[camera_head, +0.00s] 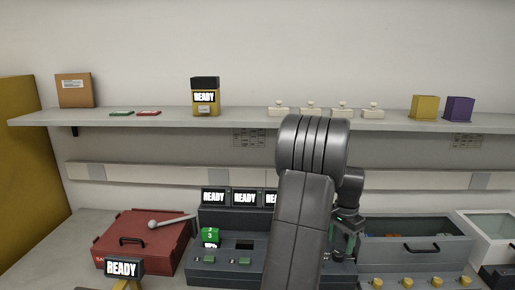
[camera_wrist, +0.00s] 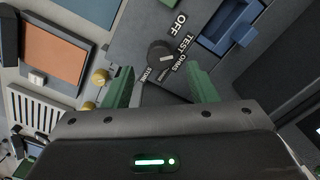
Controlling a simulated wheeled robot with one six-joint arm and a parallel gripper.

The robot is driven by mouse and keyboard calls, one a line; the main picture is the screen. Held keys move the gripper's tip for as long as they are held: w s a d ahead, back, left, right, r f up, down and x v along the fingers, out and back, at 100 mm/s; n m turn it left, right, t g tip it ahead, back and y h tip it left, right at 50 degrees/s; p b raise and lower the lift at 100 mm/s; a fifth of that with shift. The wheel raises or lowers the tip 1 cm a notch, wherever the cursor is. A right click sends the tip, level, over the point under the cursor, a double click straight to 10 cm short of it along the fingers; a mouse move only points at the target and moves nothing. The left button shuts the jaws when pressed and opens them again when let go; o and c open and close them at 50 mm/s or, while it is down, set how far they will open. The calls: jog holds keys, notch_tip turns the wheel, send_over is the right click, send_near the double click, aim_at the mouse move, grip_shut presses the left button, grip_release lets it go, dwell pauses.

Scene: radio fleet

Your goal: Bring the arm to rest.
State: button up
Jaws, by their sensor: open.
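My gripper (camera_wrist: 162,78) shows in the wrist view with its two green fingers spread apart and nothing between them. A dark rotary knob (camera_wrist: 160,54) on a grey panel lies just beyond the fingertips, with the labels OFF, TEST and STORE around it. In the head view my gripper (camera_head: 345,238) hangs beside my dark arm, in front of the bench at right of centre. My arm hides part of the charger-like console (camera_head: 215,268) and whatever is behind it.
A red case (camera_head: 130,262) with a handle stands at left on the bench. A grey drawer-like bin (camera_head: 405,260) stands right of my gripper. Several yellow knobs (camera_head: 407,282) line the front. A shelf (camera_head: 225,118) above holds boxes and a yellow READY unit (camera_head: 205,108).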

aim_at(339, 252)
notch_tip(339, 252, down, 4)
jog(key=shift+r, duration=0.1)
jog(key=shift+f, duration=0.2)
jog(key=n, duration=0.5)
jog(key=shift+p, duration=0.35)
jog(key=n, duration=0.4)
jog(key=shift+a, duration=0.1)
notch_tip(339, 252, up, 12)
jog(key=shift+w+a, duration=0.1)
